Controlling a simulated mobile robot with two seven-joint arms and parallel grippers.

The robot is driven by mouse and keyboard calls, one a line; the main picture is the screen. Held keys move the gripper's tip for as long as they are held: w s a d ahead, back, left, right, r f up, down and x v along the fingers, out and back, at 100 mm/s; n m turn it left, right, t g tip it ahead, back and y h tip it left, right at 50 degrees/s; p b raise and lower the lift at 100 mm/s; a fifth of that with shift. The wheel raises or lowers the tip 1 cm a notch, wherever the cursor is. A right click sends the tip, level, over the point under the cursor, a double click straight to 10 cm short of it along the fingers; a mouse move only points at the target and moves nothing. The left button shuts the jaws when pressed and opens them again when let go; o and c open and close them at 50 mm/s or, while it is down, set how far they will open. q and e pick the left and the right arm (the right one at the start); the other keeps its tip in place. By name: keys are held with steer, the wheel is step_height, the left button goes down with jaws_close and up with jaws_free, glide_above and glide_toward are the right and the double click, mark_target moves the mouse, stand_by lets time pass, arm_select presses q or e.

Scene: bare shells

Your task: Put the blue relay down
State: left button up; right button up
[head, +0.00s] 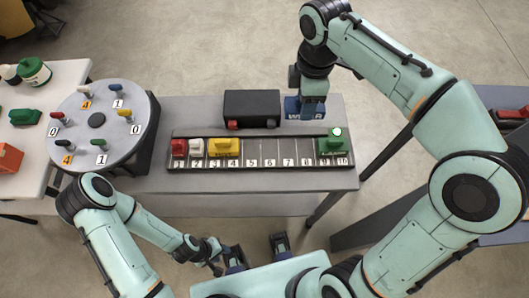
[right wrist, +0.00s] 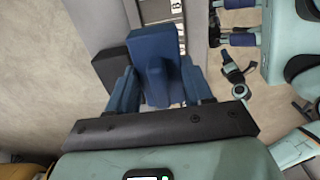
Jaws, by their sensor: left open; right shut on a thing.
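The blue relay (head: 291,107) is at the back right of the grey table, just right of a black box and behind the numbered rail. Part of it is hidden by my right gripper (head: 308,108), which is shut on it from above. I cannot tell whether its underside touches the table. In the right wrist view the blue relay (right wrist: 153,48) sits between the two fingers of my right gripper (right wrist: 157,88). My left gripper (head: 257,252) is open and empty in front of the table; it also shows in the right wrist view (right wrist: 238,22).
The rail (head: 262,162) holds red (head: 179,148), white (head: 196,146), yellow (head: 224,147) and green (head: 331,144) modules; slots 5 to 8 are bare. The black box (head: 252,104) stands behind it. A round turntable (head: 97,140) with small levers is at left.

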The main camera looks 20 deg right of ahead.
steer(key=f+b, duration=0.1)
steer(key=f, duration=0.9)
steer(key=f+b, duration=0.1)
steer(key=f, duration=0.3)
steer(key=shift+d+f+b, duration=0.3)
steer(key=shift+f+b, duration=0.05)
steer(key=shift+f, duration=0.05)
steer(key=shift+w+f+b, duration=0.1)
steer(key=shift+f+b, duration=0.25)
steer(key=shift+f, duration=2.2)
steer(key=shift+f, duration=0.15)
steer(key=o, duration=1.1)
